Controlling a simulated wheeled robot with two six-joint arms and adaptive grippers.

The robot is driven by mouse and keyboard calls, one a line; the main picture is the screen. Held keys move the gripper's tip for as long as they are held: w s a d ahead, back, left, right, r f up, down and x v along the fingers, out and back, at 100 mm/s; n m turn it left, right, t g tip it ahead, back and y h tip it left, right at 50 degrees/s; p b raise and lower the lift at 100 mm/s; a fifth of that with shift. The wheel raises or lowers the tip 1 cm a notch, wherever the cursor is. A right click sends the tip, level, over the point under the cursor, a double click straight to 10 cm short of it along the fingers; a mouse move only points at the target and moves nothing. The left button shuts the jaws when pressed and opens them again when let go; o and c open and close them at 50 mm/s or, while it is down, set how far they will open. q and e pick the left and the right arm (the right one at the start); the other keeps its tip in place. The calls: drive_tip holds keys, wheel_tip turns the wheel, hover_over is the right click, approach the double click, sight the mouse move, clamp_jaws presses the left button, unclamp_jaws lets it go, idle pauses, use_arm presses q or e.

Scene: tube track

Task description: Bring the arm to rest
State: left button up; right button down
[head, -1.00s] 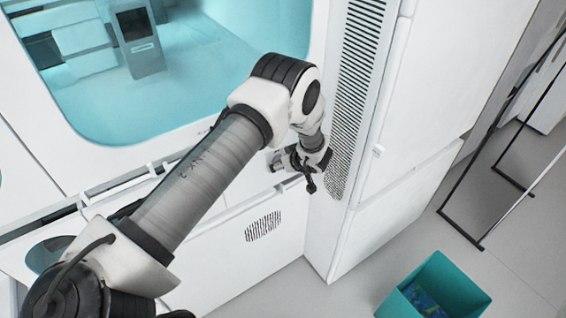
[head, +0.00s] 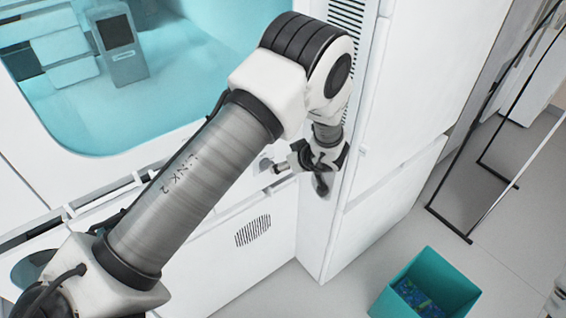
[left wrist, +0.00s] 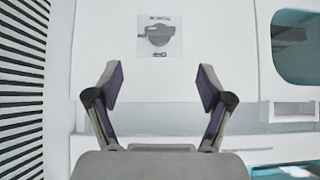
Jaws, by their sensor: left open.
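My left arm crosses the head view from the lower left, with its elbow raised near the top. My left gripper (head: 318,172) hangs in front of the white cabinet, near the vented column. The left wrist view shows this gripper (left wrist: 158,100) open and empty, its two fingers apart. A grey round knob on a pale square plate (left wrist: 158,36) shows beyond the fingers, apart from them. My right gripper is not in view.
A white machine with a large teal-lit window (head: 170,90) stands behind the arm. A vented white cabinet (head: 400,150) is to the right. A teal bin (head: 428,285) with blue-green contents stands on the floor. A black-framed rack (head: 470,215) is at the far right.

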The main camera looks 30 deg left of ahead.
use_arm(q)
drive_tip(key=shift+a, duration=0.1)
drive_tip(key=s+a+f+m+g+h+b, duration=0.3)
drive_tip(key=s+f+m+b, duration=0.55)
drive_tip(key=s+f, duration=1.4)
drive_tip(key=s+d+f+m+h, duration=0.2)
drive_tip(key=s+d+m+h, duration=0.2)
drive_tip(key=s+d, duration=0.5)
drive_tip(key=s+h, duration=0.1)
drive_tip(key=s, duration=0.2)
drive_tip(key=shift+d+h+b, duration=0.25)
drive_tip(key=shift+h+b, duration=0.05)
drive_tip(key=shift+b, duration=0.05)
drive_tip(key=shift+s+f+m, duration=0.1)
drive_tip(key=shift+m, duration=0.15)
